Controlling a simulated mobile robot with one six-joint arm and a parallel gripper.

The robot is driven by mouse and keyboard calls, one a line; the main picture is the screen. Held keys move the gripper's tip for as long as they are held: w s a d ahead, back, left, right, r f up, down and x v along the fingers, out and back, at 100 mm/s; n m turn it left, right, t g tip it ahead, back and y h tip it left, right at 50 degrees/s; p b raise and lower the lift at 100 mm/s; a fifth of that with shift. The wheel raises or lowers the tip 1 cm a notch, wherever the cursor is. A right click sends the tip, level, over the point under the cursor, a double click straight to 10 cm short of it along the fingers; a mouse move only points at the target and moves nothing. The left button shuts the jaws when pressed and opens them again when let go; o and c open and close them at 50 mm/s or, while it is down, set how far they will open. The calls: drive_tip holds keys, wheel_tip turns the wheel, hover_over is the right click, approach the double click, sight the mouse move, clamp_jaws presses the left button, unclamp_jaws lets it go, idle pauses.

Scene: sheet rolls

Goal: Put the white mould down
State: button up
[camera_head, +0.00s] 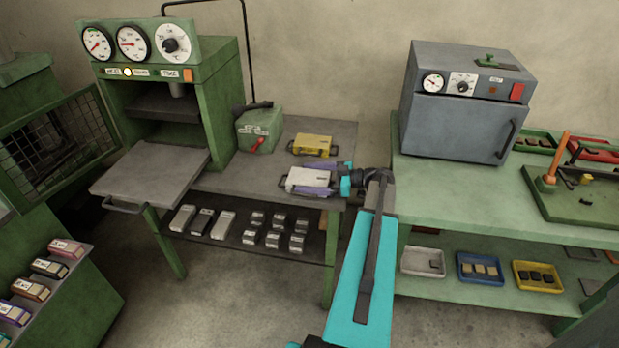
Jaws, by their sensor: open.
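The white mould (309,179) lies on the grey top of the left bench (240,181), near its right front edge. My gripper (336,178) is at the mould's right end, with my turquoise arm reaching up from the bottom of the picture. The jaws are open, with purple-grey parts beside the mould's right end. I cannot tell whether they touch it. A yellow mould (313,145) lies just behind the white one on the same bench top.
A green press (178,90) with gauges and a pulled-out plate (150,172) stands at the left. A grey oven (465,100) stands on the right bench (470,195). A gap separates the benches.

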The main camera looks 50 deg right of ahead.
drive_tip(key=shift+r, duration=0.15)
drive_tip(key=b+v, duration=0.1)
drive_tip(key=v, duration=0.5)
drive_tip(key=shift+d+b, duration=0.1)
drive_tip(key=shift+b, duration=0.25)
drive_tip(key=shift+s+d, duration=0.35)
drive_tip(key=shift+s, duration=0.3)
drive_tip(key=shift+r, duration=0.15)
